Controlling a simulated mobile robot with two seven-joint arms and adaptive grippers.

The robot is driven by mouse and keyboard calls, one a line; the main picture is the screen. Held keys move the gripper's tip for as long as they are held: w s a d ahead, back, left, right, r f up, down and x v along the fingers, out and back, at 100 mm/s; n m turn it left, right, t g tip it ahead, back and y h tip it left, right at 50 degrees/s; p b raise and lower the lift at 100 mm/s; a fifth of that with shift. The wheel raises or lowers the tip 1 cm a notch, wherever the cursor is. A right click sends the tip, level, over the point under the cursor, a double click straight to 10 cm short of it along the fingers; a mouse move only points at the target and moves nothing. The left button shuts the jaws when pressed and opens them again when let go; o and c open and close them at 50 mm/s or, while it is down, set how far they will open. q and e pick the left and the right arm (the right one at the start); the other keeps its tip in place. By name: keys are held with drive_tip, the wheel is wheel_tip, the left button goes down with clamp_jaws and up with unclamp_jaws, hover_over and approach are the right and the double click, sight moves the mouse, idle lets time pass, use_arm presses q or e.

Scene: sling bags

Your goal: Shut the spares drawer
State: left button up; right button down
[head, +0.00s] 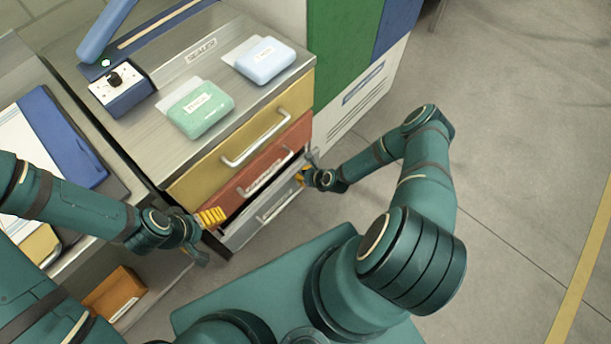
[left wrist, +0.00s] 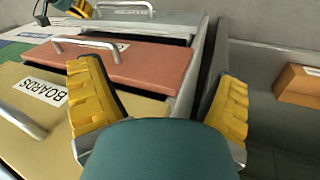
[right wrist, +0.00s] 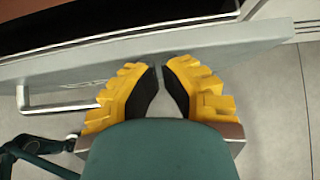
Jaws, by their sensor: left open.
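The cabinet has a yellow drawer (head: 235,145), a red drawer (head: 285,154) below it, and a grey drawer (head: 240,232) at the bottom. The grey drawer stands partly out, with a dark gap behind its front; the label that would mark spares is not legible. My right gripper (head: 303,173) is at the grey drawer's right end. In the right wrist view its fingers (right wrist: 162,72) are close together and empty, over the grey front (right wrist: 235,52); contact is unclear. My left gripper (head: 213,218) is open and empty by the cabinet's left front corner; its fingers spread wide in the left wrist view (left wrist: 158,75).
A green pouch (head: 200,108), a blue pouch (head: 264,60) and a blue switch box (head: 122,92) sit on the cabinet top. A lower shelf at the left holds an orange box (head: 115,292). The floor (head: 520,150) at the right is clear.

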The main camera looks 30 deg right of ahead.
sight(293, 166)
drive_tip(key=w, duration=0.1)
drive_tip(key=w+a+b, duration=0.1)
drive_tip(key=w, duration=0.1)
drive_tip(key=w+b, duration=0.1)
drive_tip(key=shift+w+a, duration=0.35)
drive_tip(key=shift+w, duration=0.05)
drive_tip(key=shift+r, duration=0.1)
